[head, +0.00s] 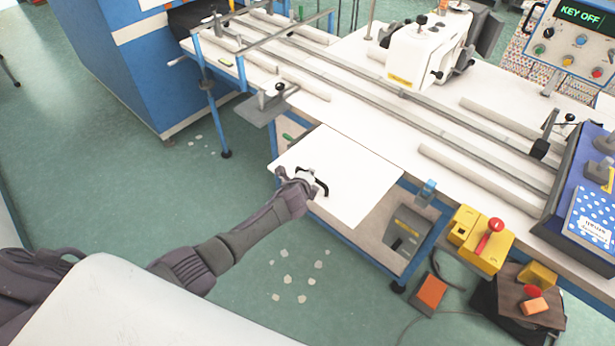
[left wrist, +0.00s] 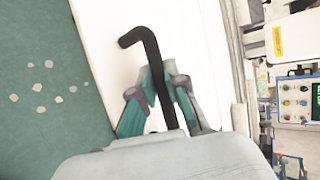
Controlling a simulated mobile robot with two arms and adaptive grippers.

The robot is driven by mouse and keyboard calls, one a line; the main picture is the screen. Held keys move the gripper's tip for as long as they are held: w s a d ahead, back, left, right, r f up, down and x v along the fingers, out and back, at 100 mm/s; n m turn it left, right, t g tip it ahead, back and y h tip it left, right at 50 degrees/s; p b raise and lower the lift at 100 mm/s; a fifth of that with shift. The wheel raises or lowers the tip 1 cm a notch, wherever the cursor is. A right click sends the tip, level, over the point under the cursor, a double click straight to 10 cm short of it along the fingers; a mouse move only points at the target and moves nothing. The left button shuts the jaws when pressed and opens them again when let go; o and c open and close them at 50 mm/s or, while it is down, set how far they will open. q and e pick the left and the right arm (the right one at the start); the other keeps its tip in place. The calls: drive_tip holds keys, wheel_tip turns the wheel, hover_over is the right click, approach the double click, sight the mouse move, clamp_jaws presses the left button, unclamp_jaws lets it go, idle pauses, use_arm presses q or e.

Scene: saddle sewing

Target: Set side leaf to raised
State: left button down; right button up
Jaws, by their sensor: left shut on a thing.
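The side leaf (head: 352,167) is a white panel at the front edge of the sewing table in the head view. It looks roughly level with the tabletop, though I cannot tell its exact tilt. A black bent handle (head: 323,187) is on the leaf. My left gripper (head: 304,180) is at the handle and shut on it. In the left wrist view the handle (left wrist: 150,68) runs between the fingers of my left gripper (left wrist: 162,95), with the white leaf (left wrist: 108,40) behind it. My right gripper is in neither view.
The white sewing table (head: 375,125) carries long rails and a sewing machine head (head: 420,55). A blue frame leg (head: 425,245) and a yellow box with a red knob (head: 482,240) are right of the leaf. The green floor at left is mostly open, with scattered scraps (head: 287,281).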

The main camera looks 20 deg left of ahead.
use_arm(q)
drive_tip(key=shift+w+d+r, duration=0.15)
drive_tip(key=shift+w+r, duration=0.15)
drive_tip(key=shift+r, duration=0.25)
drive_tip(key=c, duration=1.2)
unclamp_jaws()
drive_tip(key=shift+c, duration=0.2)
drive_tip(key=shift+o, duration=0.3)
drive_tip(key=shift+w+f, duration=0.1)
drive_tip(key=shift+f, duration=0.2)
drive_tip(key=v, duration=1.2)
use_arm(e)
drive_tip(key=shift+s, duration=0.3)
